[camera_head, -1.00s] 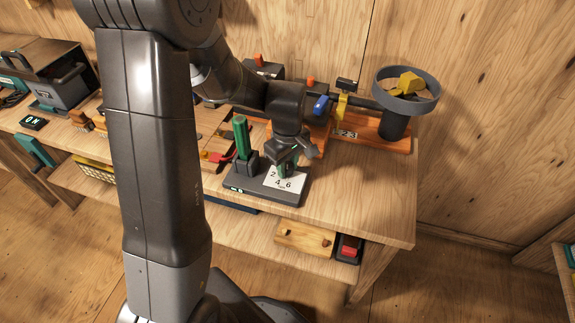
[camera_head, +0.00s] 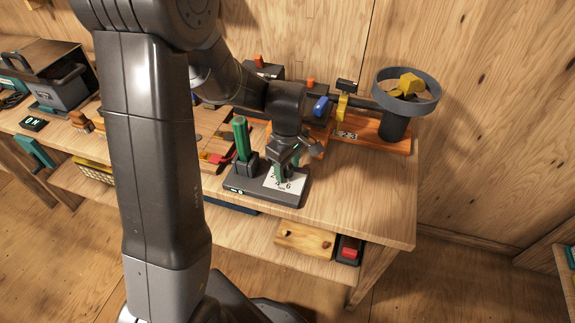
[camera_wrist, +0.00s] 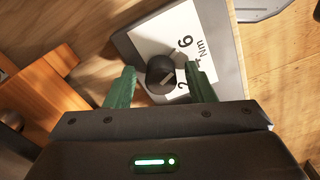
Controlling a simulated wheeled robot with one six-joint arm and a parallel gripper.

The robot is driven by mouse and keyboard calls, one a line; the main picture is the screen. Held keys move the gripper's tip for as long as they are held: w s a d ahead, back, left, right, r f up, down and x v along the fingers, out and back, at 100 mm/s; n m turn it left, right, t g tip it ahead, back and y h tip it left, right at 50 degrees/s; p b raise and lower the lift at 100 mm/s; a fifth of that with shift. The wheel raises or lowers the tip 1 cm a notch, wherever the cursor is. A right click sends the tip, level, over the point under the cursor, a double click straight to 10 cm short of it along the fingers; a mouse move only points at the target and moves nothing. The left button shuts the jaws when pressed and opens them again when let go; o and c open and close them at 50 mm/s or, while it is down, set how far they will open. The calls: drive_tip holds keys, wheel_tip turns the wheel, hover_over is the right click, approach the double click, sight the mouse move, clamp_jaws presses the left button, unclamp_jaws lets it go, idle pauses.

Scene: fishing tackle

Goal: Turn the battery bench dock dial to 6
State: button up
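The battery bench dock (camera_head: 240,187) is a dark base with a green cylinder (camera_head: 241,138) standing upright in its holder. Its white number plate (camera_head: 290,186) also shows in the wrist view (camera_wrist: 165,32), with 6, 2 and "Nm" readable there; the 4 is mostly hidden by a finger. The black dial (camera_wrist: 161,73) has a light pointer line whose exact reading I cannot tell. My gripper (camera_head: 281,174) is over the plate. In the wrist view my gripper (camera_wrist: 160,72) is open, its green fingers on either side of the dial with small gaps.
A red-tipped item (camera_head: 216,156) lies left of the dock. The bench top (camera_head: 350,195) to the right is clear.

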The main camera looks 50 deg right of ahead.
sight(288, 166)
wheel_tip(288, 166, up, 14)
idle(0.7)
drive_tip(key=shift+f, duration=0.2)
idle(0.3)
wheel_tip(288, 166, down, 14)
drive_tip(key=shift+r, duration=0.15)
idle(0.3)
drive_tip(key=shift+r, duration=0.1)
